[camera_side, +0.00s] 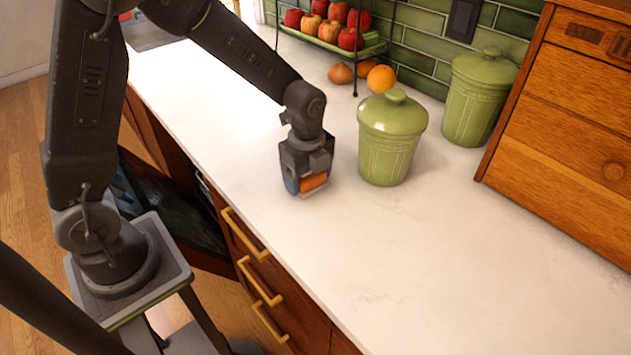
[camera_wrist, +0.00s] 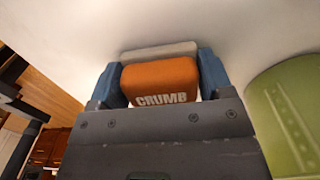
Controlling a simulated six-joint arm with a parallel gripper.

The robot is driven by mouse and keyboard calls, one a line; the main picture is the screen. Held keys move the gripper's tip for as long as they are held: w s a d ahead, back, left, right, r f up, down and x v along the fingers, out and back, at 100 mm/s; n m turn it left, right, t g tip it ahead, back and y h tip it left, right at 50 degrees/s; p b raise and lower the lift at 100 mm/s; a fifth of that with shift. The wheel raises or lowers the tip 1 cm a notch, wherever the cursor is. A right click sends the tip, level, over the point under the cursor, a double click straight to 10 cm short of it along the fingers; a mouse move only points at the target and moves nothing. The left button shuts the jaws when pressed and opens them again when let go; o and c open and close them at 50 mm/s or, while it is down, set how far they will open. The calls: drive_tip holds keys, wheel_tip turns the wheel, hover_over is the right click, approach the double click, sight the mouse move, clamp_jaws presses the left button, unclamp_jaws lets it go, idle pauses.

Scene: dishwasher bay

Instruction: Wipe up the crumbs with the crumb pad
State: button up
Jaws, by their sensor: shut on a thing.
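My gripper (camera_side: 306,185) is shut on the orange crumb pad (camera_side: 313,182), low over the white counter left of the near green canister. In the wrist view the crumb pad (camera_wrist: 160,82) shows the word CRUMB and sits between the two blue fingers of my gripper (camera_wrist: 160,85). A pale grey-white layer of the pad shows at its far side. The pad is at or very near the counter surface; I cannot tell whether it touches. I cannot make out any crumbs clearly in either view.
A lidded green canister (camera_side: 391,140) stands just right of my gripper, and another canister (camera_side: 479,97) stands behind it. A fruit rack (camera_side: 335,45), an orange (camera_side: 381,79) and a wooden cabinet (camera_side: 570,110) line the back. The front right counter (camera_side: 480,260) is clear.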

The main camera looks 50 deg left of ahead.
drive_tip(key=shift+d+r, duration=0.1)
drive_tip(key=shift+r, duration=3.9)
